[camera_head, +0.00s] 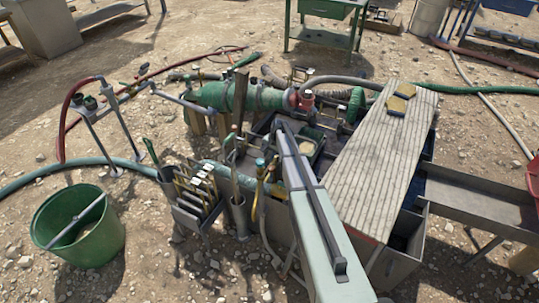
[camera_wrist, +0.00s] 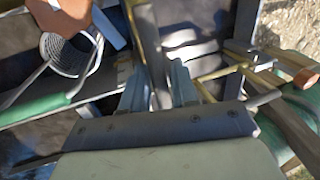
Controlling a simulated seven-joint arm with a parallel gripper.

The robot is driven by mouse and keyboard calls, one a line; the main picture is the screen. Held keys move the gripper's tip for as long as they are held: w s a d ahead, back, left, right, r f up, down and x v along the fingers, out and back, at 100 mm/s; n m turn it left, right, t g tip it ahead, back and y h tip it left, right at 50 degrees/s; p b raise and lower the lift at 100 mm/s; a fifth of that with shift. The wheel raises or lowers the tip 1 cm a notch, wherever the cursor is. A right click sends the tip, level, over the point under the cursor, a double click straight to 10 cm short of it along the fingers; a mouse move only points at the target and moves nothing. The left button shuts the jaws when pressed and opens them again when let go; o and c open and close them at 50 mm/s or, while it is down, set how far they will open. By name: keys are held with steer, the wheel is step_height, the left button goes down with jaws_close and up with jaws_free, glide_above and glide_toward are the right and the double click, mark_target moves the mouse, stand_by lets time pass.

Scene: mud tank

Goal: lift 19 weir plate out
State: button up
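My gripper (camera_wrist: 158,78) shows in the wrist view, with two pale fingers apart and a gap between them. A grey upright plate (camera_wrist: 151,45) runs down into that gap; I cannot tell whether the fingers touch it. No number is readable, so I cannot tell whether it is weir plate 19. In the head view my arm reaches over the mud tank (camera_head: 405,262), and its own links hide the gripper. Several thin plates with pale tops stand in a rack (camera_head: 186,222) left of the tank; their markings are too small to read.
A slatted cover (camera_head: 372,165) with two yellow-topped pads lies over the tank's right part. A green pump body (camera_head: 240,95) and hoses lie behind. A green bucket (camera_head: 98,247) stands at the left. In the wrist view, a ribbed cylinder (camera_wrist: 70,55) and brassy rods (camera_wrist: 222,72) flank the fingers.

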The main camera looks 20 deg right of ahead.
jaws_close()
